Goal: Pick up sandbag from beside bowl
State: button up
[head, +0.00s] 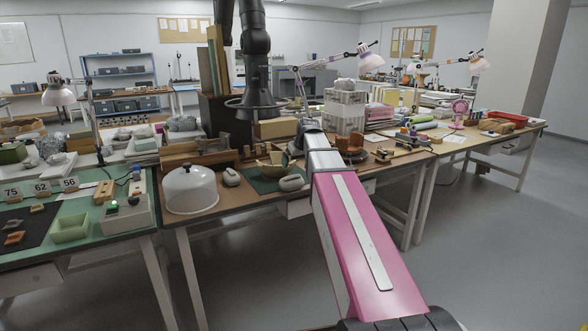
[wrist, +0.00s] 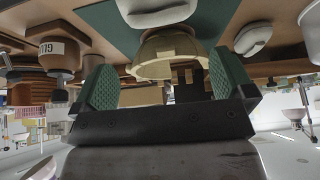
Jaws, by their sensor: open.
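A tan bowl (head: 266,168) stands on a dark green mat (head: 258,187) on the middle table. One pale grey sandbag (head: 292,183) lies on the mat in front of the bowl, to its right. Another pale sandbag (head: 231,177) lies to the left of the bowl. In the wrist view, the bowl (wrist: 168,52) shows beyond my gripper (wrist: 166,82), with one sandbag (wrist: 155,11) at the top edge and one (wrist: 253,38) to the right. My gripper is open, its green-padded fingers apart with nothing held. In the head view my arm hides most of it.
A glass dome (head: 190,188) stands left of the bowl. A brown chair-like object (head: 350,143) and small items sit right of my arm. A black ring-shaped lamp head (head: 255,107) hangs above the back of the table.

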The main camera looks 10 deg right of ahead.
jog(key=shift+v, duration=1.25)
jog(key=shift+f, duration=0.1)
jog(key=s+a+f+m+g+h, duration=0.1)
jog(key=s+f+g, duration=0.2)
jog(key=s+f, duration=1)
jog(key=s+a+f+m+g, duration=0.1)
jog(key=s+f+m+g, duration=0.1)
jog(key=s+f, duration=1.1)
notch_tip(320, 180, down, 8)
jog(key=shift+s+r+m+g+h, duration=0.2)
jog(key=shift+m+g+h, duration=0.1)
jog(key=shift+g+h, duration=0.1)
